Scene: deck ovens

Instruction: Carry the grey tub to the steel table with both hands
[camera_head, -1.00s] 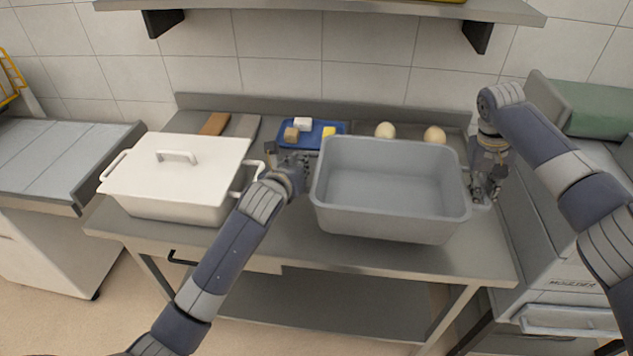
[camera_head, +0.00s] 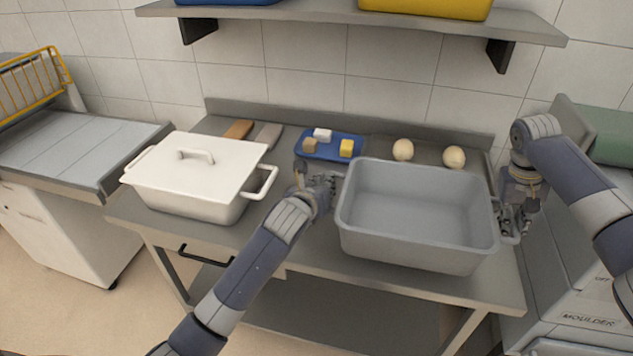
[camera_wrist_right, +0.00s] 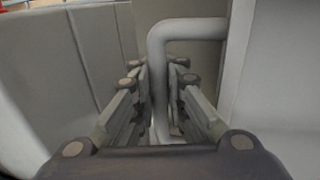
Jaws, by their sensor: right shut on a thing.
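The grey tub (camera_head: 418,262) is empty and upright over the right half of the steel table (camera_head: 250,232); I cannot tell whether its base touches the top. My right gripper (camera_head: 514,224) is at the tub's right end. In the right wrist view, the tub's bent grey handle (camera_wrist_right: 188,29) passes between its fingers, which are shut on it. My left gripper (camera_head: 333,183) is at the tub's left end and appears closed on the handle there, though its fingers largely hide that handle.
A white lidded container (camera_head: 190,168) stands on the table's left. Behind the tub are a blue tray (camera_head: 323,157) with small blocks and two pale balls (camera_head: 403,149). A shelf (camera_head: 330,22) overhangs the back. A machine (camera_head: 590,290) stands close on the right.

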